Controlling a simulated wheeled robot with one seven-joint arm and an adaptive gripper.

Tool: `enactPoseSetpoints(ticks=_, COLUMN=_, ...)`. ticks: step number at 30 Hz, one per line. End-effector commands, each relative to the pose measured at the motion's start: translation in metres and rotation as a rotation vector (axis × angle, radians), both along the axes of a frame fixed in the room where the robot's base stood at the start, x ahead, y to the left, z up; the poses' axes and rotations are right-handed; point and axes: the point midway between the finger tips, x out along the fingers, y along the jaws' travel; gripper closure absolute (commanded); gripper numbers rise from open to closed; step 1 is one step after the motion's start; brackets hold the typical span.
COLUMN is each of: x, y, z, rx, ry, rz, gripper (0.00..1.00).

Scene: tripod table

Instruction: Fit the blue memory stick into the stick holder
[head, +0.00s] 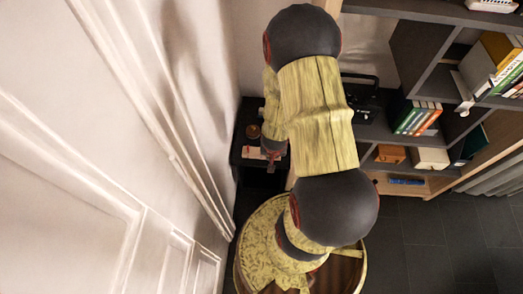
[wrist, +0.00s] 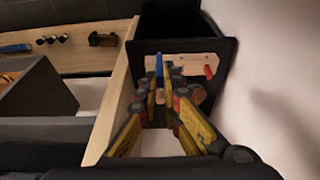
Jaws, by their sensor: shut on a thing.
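The blue memory stick (wrist: 159,65) is a narrow upright blue piece in the wrist view. My gripper (wrist: 163,78) is shut on it, and its fingers hide the lower part. The stick holder (wrist: 188,59) seems to be the pale wooden strip just beyond and to the right of the fingertips. A small red piece (wrist: 209,72) is at its right end. Whether the stick touches the holder cannot be told. In the head view my gripper (head: 272,151) is small and partly hidden by my arm, over the dark stand beside the pale holder (head: 252,153).
The dark stand (head: 237,160) is close to the white wall on its left. A round brown object (head: 253,130) stands on it behind the holder. A shelf unit with books (head: 417,117) fills the right. A blue item (head: 407,181) lies on its low wooden shelf. Dark floor (head: 430,240) is clear.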

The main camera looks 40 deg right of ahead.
Motion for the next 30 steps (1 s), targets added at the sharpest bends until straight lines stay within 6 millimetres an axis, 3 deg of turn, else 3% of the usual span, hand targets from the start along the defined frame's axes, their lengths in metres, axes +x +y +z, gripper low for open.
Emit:
enactPoseSetpoints(ticks=11, x=0.061, y=-0.023, z=-0.031, rx=0.001, ry=0.002, rz=0.003, gripper=1.0)
enactPoseSetpoints(ticks=18, x=0.092, y=-0.035, z=-0.073, rx=0.001, ry=0.002, rz=0.002, gripper=1.0)
enactPoseSetpoints(ticks=30, x=0.109, y=-0.042, z=-0.099, rx=0.0, ry=0.001, rz=0.002, gripper=1.0)
